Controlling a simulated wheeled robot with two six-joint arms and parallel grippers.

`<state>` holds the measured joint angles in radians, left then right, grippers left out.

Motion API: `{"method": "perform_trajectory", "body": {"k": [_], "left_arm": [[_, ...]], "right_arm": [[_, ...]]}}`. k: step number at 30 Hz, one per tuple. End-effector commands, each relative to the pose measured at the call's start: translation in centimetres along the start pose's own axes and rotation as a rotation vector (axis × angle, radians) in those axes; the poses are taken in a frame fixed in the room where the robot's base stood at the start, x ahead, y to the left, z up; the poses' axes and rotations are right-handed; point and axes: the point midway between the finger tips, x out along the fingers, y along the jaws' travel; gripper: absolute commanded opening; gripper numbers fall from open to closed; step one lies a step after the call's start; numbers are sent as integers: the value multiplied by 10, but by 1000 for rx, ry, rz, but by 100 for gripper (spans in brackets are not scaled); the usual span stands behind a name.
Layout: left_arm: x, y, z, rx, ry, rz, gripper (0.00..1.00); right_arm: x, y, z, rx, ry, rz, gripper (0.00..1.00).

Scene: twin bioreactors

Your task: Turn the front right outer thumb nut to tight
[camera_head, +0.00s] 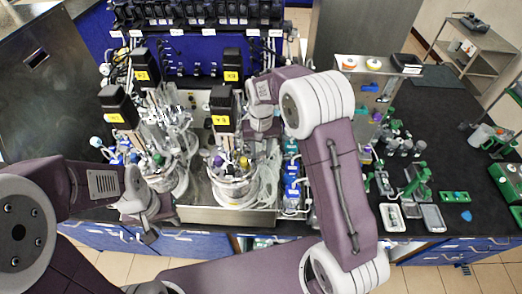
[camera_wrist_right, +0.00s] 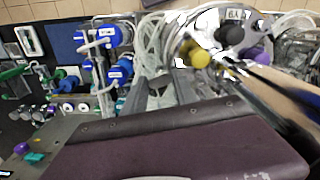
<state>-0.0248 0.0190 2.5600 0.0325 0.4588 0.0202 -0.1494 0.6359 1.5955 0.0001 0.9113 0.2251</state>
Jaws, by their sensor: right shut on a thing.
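Two glass bioreactors with crowded metal lids stand on the bench in the head view, the left one (camera_head: 163,172) and the right one (camera_head: 236,187). My right gripper (camera_head: 259,146) reaches down at the right side of the right bioreactor's lid. In the right wrist view its grey fingers (camera_wrist_right: 163,98) are close together beside the lid (camera_wrist_right: 205,45). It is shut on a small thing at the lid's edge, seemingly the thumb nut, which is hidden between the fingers. My left gripper (camera_head: 150,226) hangs in front of the left bioreactor, apart from it; its fingers are too unclear to judge.
Black motor heads with yellow labels (camera_head: 222,107) rise above the lids. Tubing (camera_head: 270,172) crowds the right vessel's side, and blue-capped parts (camera_head: 292,180) stand to its right. Trays (camera_head: 432,219) and green tools lie on the black bench at right.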

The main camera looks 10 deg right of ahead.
Motion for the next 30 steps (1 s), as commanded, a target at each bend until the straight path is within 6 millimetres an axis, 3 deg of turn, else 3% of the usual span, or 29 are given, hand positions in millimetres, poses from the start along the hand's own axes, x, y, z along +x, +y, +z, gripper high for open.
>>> {"method": "perform_trajectory", "body": {"k": [12,30], "left_arm": [[2,0,0,0,0,0,36],[2,0,0,0,0,0,36]], "right_arm": [[-2,0,-2,202,6,-1,0],[-2,0,-2,242,7,-2,0]]}}
